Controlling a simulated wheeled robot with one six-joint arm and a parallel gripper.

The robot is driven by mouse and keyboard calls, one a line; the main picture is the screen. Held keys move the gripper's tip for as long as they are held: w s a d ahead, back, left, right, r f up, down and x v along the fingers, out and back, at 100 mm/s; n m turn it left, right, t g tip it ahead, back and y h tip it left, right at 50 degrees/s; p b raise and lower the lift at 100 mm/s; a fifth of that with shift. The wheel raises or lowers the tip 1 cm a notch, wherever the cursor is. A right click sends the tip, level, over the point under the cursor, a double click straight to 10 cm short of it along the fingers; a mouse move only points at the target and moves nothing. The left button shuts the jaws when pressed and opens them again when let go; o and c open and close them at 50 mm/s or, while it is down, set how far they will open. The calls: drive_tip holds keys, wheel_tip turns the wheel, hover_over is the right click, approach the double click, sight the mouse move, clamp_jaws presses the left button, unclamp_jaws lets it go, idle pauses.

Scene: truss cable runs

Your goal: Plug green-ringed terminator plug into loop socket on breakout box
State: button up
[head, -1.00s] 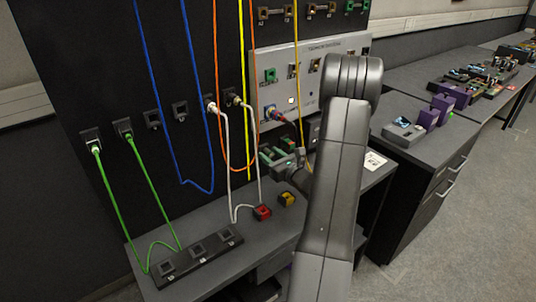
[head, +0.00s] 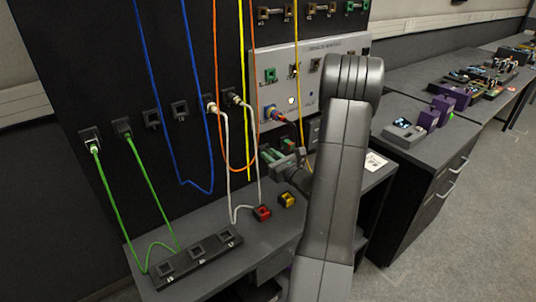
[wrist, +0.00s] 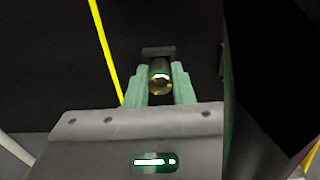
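My gripper (head: 270,155) is in front of the black panel, below the pale grey breakout box (head: 318,87). In the wrist view its green fingers (wrist: 160,84) are closed around a short dark plug (wrist: 161,77) with a bright yellowish band, seen end-on. The plug's green ring is not clear. A dark square piece (wrist: 158,52) shows just past the fingertips; I cannot tell if it touches the plug. The box carries several sockets, including a green one (head: 270,75) at its upper left. Its labels are too small to read, so I cannot tell which is the loop socket.
Blue, white, yellow and orange cables hang around the gripper. A red block (head: 262,213) and a yellow block (head: 287,200) stand on the bench below. A black socket strip (head: 197,253) lies at the front left.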

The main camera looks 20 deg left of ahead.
sight(272, 155)
clamp_jaws()
drive_tip(key=shift+s+d, duration=0.1)
drive_tip(key=shift+b+v, duration=0.6)
drive_tip(key=shift+v, duration=1.45)
drive_tip(key=shift+s+d, duration=0.1)
drive_tip(key=shift+r, duration=0.15)
